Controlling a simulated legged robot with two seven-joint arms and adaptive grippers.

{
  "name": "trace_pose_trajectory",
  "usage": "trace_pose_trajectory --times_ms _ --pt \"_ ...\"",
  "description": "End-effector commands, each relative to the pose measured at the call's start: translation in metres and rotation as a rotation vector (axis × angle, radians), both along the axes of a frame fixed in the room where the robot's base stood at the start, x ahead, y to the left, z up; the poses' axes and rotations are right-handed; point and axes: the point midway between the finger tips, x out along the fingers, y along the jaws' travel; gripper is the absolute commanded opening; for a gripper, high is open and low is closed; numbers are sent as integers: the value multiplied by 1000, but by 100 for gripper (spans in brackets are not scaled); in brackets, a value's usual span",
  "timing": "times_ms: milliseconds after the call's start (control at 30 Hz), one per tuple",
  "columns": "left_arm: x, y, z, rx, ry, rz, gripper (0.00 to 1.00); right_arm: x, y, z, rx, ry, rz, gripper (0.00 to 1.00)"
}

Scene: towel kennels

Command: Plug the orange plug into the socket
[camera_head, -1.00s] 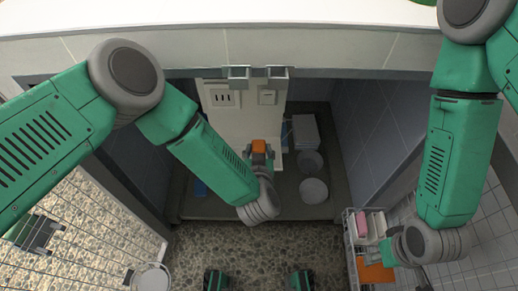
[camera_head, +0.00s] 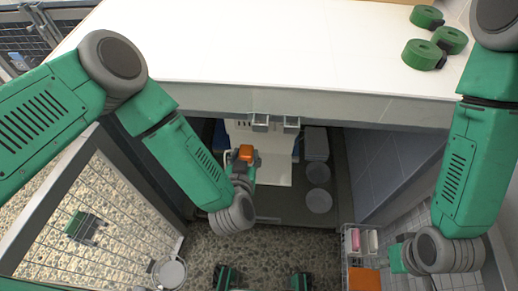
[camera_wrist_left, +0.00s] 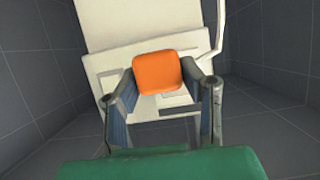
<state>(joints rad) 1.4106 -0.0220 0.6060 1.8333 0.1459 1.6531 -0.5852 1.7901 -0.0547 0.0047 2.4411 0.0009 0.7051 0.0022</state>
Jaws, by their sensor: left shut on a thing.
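The orange plug (camera_head: 246,153) is held in my left gripper (camera_head: 243,160), in front of a white panel (camera_head: 270,165) under the counter. In the left wrist view the orange plug (camera_wrist_left: 158,72) sits between the two fingertips of my left gripper (camera_wrist_left: 160,90), which is shut on it. The white panel (camera_wrist_left: 115,22) stands behind it there. The socket is not clearly seen; the counter edge covers the panel's upper part in the head view. My right gripper (camera_head: 396,258) is at the right, beside a wire rack, and its fingers are not clear.
The white counter (camera_head: 250,55) overhangs the recess, with several green rolls (camera_head: 424,55) at its far right. Grey bowls (camera_head: 318,200) stand in the recess. The wire rack (camera_head: 346,240) holds pink and white rolls and an orange cloth (camera_head: 365,280). The pebbled floor (camera_head: 265,245) is open in front.

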Motion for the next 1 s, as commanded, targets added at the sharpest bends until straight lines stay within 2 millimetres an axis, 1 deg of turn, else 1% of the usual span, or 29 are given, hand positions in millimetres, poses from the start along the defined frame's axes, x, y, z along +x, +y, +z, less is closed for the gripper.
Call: trace_pose_trajectory --times_ms 33,133,267,367,467,800,1000 --pt "-3 4 14 -1 3 0 0 0 0 14 0 0 0 40" --pt "-7 11 24 -4 2 1 0 0 0 23 0 0 0 40" --pt "-10 14 29 -6 2 0 0 0 0 27 0 0 0 40" --pt "-7 15 29 -6 0 0 0 0 0 26 0 1 0 40" --pt "0 15 28 -6 0 1 0 0 0 22 0 1 0 40" --pt "31 15 28 -6 -1 2 0 0 0 8 0 1 0 40" --pt "42 14 28 -7 -1 2 0 0 0 4 0 1 0 40"
